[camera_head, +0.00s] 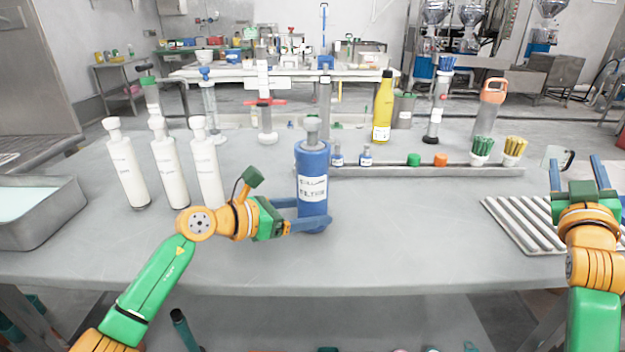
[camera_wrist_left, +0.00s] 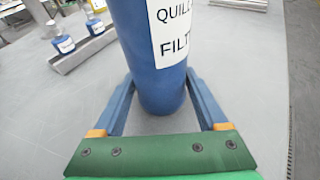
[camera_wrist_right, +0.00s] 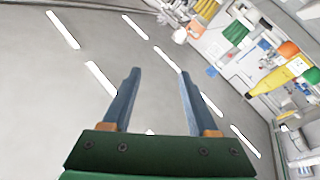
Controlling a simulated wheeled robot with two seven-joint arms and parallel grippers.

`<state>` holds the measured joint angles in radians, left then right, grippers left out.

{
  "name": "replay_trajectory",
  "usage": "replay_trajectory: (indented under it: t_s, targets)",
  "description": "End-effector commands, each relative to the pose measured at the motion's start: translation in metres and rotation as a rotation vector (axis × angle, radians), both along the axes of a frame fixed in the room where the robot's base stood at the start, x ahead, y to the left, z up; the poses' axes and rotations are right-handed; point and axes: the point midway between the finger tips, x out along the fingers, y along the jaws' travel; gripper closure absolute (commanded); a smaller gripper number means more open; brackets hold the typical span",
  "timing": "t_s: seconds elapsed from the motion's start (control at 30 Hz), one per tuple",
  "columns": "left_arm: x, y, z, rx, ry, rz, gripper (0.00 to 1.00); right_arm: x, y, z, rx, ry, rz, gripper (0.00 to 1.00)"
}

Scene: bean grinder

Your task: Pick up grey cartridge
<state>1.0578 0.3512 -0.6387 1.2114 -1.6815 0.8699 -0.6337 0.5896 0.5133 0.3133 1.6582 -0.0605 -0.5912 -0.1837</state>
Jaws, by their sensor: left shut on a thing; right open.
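A blue cylinder (camera_head: 312,165) with a white label and a grey top stands upright near the front middle of the table. My left gripper (camera_head: 312,214) is shut on its lower part, one finger on each side. In the left wrist view the blue cylinder (camera_wrist_left: 160,70) sits between the fingers, its label partly reading "FILT". Its base is at or just above the table; I cannot tell which. My right gripper (camera_head: 576,163) is open and empty at the right, also seen empty in the right wrist view (camera_wrist_right: 159,74). I see no clearly grey cartridge; a grey canister (camera_head: 403,112) stands farther back.
Three white bottles (camera_head: 168,162) stand left of the cylinder. A metal tray (camera_head: 42,225) is at far left. A rack (camera_head: 400,171) with small bottles and caps lies behind right.

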Motion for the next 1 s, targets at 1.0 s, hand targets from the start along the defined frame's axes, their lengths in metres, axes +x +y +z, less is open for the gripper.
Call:
replay_trajectory:
  t_s: [1.0]
  targets:
    - [0.000,0.000,0.000,0.001,0.001,0.000,0.56,0.031,0.448,0.045,0.463,0.006,0.808,0.41]
